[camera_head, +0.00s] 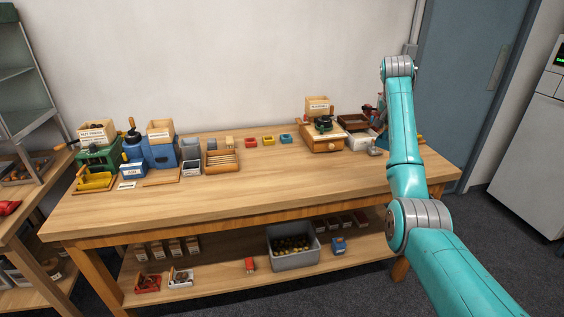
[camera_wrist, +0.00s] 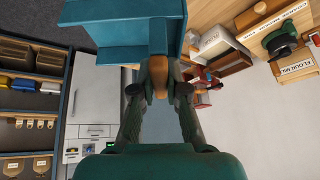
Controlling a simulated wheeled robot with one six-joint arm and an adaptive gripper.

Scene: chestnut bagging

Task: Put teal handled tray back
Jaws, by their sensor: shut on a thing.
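The teal tray (camera_wrist: 122,12) shows at the top of the wrist view, partly cut off by the picture edge. Its brown handle (camera_wrist: 158,74) points toward my gripper (camera_wrist: 160,92). The two fingers of my gripper are shut on this handle, one on each side. The tray is held off the floor, beside the workbench edge. In the head view my arm reaches over the right end of the bench, and I cannot make out the gripper or the tray there.
The wooden workbench (camera_head: 290,178) carries a green machine (camera_head: 98,155), a blue machine (camera_head: 158,150) and a wooden flour mill (camera_head: 322,138). Small bins (camera_head: 268,140) stand at the back. The bench's middle and front are clear. A blue door (camera_head: 462,85) and a white cabinet (camera_head: 530,140) stand right.

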